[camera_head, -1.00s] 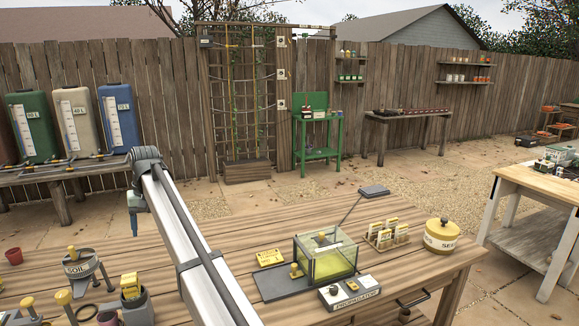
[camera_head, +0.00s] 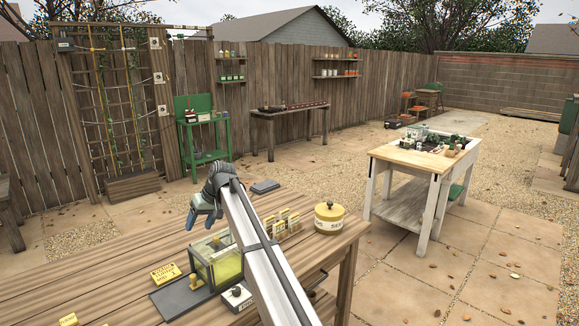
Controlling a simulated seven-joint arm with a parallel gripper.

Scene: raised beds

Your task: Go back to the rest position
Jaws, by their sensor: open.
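My arm reaches up from the bottom of the head view. My gripper (camera_head: 203,216) hangs from its far end, fingers down, above the wooden bench (camera_head: 120,262). It is open, and I see nothing held in it. It appears just above and behind the yellow-green glass propagator box (camera_head: 222,268) in the picture. My arm hides part of that box, its label block (camera_head: 238,296) and the row of seed packets (camera_head: 288,222).
A yellow-lidded seed tin (camera_head: 329,217) stands at the bench's right end. A white-legged potting table (camera_head: 425,163) stands on the right. Open paving (camera_head: 470,260) lies right of the bench.

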